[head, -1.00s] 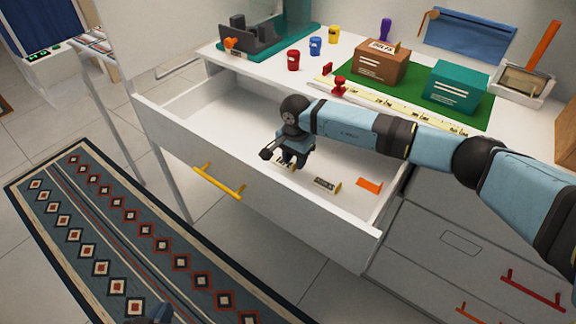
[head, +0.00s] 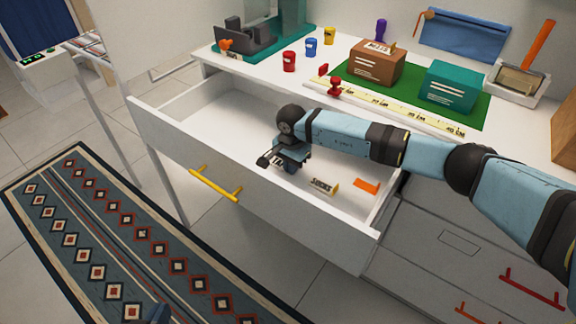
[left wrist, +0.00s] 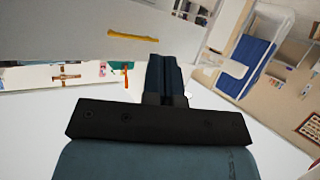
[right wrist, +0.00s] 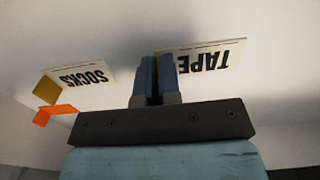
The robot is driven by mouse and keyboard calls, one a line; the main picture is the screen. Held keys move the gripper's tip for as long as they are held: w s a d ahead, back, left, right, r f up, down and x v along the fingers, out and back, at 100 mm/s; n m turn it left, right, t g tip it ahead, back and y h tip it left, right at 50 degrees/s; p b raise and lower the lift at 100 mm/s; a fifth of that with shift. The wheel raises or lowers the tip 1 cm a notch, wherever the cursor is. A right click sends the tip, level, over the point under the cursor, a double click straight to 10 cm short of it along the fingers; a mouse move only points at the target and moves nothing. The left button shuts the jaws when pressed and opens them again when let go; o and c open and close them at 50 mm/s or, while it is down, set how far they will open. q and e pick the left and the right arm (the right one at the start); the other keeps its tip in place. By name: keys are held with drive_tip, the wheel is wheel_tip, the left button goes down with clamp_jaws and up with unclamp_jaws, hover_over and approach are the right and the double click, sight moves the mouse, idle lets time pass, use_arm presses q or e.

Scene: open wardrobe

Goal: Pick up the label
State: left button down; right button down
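The TAPE label (right wrist: 208,60), a white card with black letters, lies in the open drawer, and part of it shows in the head view (head: 278,162). My right gripper (head: 268,160) is low inside the drawer at this label. In the right wrist view its fingers (right wrist: 158,62) are nearly together over the label's left end, with a narrow gap, and appear shut on that end, which they hide. The SOCKS label (head: 323,187) lies apart, to the right, with a yellow end. My left gripper (left wrist: 165,62) is shut and empty, away from the drawer.
The drawer's front wall (head: 250,190) has a yellow handle (head: 215,184). An orange piece (head: 366,186) lies near the SOCKS label. The drawer's left part is empty. Above, the top holds a brown box (head: 376,66), a teal box (head: 452,86) and a yellow ruler strip (head: 400,112).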

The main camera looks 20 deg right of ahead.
wheel_tip(320, 180, up, 20)
drive_tip(key=p, duration=0.3)
